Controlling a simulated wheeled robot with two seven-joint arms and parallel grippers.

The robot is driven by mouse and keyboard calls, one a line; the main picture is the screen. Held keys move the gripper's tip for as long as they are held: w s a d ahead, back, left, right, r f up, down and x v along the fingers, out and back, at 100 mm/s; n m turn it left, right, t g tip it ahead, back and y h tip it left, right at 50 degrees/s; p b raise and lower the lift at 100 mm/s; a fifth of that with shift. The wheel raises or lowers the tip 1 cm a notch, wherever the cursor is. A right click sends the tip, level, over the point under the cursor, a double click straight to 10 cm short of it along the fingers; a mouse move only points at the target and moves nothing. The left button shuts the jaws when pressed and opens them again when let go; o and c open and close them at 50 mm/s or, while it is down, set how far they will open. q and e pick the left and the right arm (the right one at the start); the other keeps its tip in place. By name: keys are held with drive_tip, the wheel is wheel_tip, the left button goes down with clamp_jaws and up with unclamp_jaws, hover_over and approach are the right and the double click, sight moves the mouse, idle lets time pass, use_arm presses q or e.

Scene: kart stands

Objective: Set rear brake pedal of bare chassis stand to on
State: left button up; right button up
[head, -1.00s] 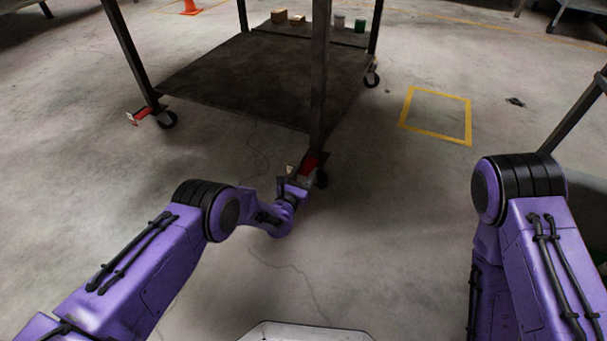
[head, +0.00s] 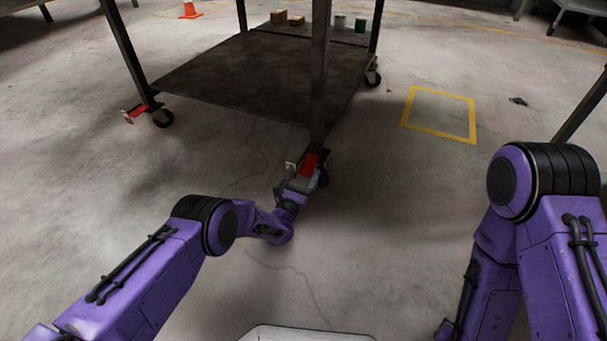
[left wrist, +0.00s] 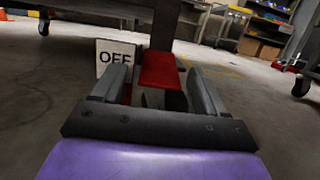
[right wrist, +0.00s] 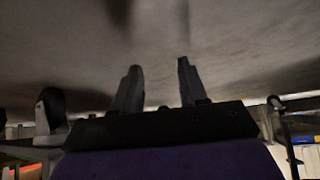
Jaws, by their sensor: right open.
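The stand (head: 265,75) is a dark metal frame on casters with a low shelf. At its near leg a red brake pedal (head: 309,164) sits over a caster; it also shows in the left wrist view (left wrist: 162,70). Beside it is a white plate reading OFF (left wrist: 116,57). My left gripper (head: 298,182) is right at this pedal. In the left wrist view its fingers (left wrist: 158,88) are apart, one on each side of the pedal; whether they touch it I cannot tell. My right gripper (right wrist: 157,82) is open and empty in the right wrist view and hidden in the head view.
Another red pedal (head: 137,111) with a caster is at the stand's left leg. A yellow floor square (head: 438,115) lies to the right. An orange cone (head: 190,10) stands far back.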

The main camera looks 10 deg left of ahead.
use_arm(q)
drive_tip(key=shift+s, duration=0.1)
use_arm(e)
drive_tip(key=shift+r, duration=0.1)
drive_tip(key=s+d+n+p, duration=0.1)
drive_tip(key=s+d+n+g+p, duration=0.1)
drive_tip(key=p, duration=0.1)
drive_tip(key=s+d+n+g+p, duration=0.1)
drive_tip(key=s+n, duration=0.1)
drive_tip(key=shift+s+r+y+p, duration=0.1)
drive_tip(key=shift+r+y+p, duration=0.25)
drive_tip(key=shift+r+y, duration=0.05)
use_arm(q)
drive_tip(key=v, duration=0.7)
use_arm(e)
drive_tip(key=shift+s+f, duration=0.15)
